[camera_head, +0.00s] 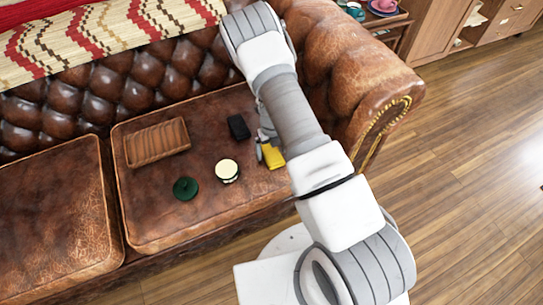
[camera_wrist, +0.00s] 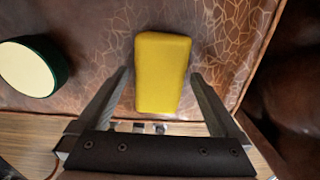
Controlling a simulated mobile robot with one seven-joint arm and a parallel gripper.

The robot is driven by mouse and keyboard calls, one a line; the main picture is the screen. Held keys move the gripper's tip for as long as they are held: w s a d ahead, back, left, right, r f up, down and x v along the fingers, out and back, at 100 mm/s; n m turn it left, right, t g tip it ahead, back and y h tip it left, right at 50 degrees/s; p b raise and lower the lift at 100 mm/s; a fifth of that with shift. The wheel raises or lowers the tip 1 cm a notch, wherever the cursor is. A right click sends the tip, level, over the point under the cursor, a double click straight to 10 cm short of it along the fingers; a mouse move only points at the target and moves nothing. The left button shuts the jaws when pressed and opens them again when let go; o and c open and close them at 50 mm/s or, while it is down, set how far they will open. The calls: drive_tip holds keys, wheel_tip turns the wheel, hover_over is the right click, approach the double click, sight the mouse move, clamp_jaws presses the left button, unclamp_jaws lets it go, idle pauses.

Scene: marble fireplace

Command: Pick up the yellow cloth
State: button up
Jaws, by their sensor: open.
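The yellow cloth (camera_head: 273,157) is a small block-like yellow piece lying on the brown leather sofa cushion, near the cushion's right side. In the wrist view the yellow cloth (camera_wrist: 162,72) lies upright in the picture, its lower part between the fingers. My gripper (camera_wrist: 160,85) is open, one finger on each side of the cloth, with a visible gap on both sides. Whether the fingers are down at the cloth's height I cannot tell. In the head view my gripper (camera_head: 262,148) is partly hidden by my arm, beside the cloth.
A round cream-topped item with a dark green side (camera_head: 228,170) sits left of the cloth. A dark green disc (camera_head: 185,188), a brown wooden tray (camera_head: 157,142) and a black block (camera_head: 238,127) lie on the same cushion. The sofa armrest (camera_head: 350,70) rises at the right.

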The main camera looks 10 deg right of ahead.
drive_tip(key=shift+f, duration=0.4)
drive_tip(key=shift+r, duration=0.1)
drive_tip(key=c, duration=1.2)
drive_tip(key=shift+r+p, duration=0.3)
drive_tip(key=shift+r, duration=0.3)
drive_tip(key=r, duration=0.1)
drive_tip(key=r+p, duration=0.1)
drive_tip(key=r, duration=0.1)
drive_tip(key=shift+s+d+r, duration=0.3)
drive_tip(key=shift+d+r, duration=0.05)
drive_tip(key=shift+r, duration=0.05)
drive_tip(key=s+d+r, duration=0.2)
drive_tip(key=s+d+r+p, duration=0.1)
drive_tip(key=s+d+r, duration=0.1)
drive_tip(key=s+d, duration=0.1)
drive_tip(key=s+d+r+p, duration=0.1)
drive_tip(key=s+d+r, duration=0.1)
drive_tip(key=shift+s+d, duration=0.3)
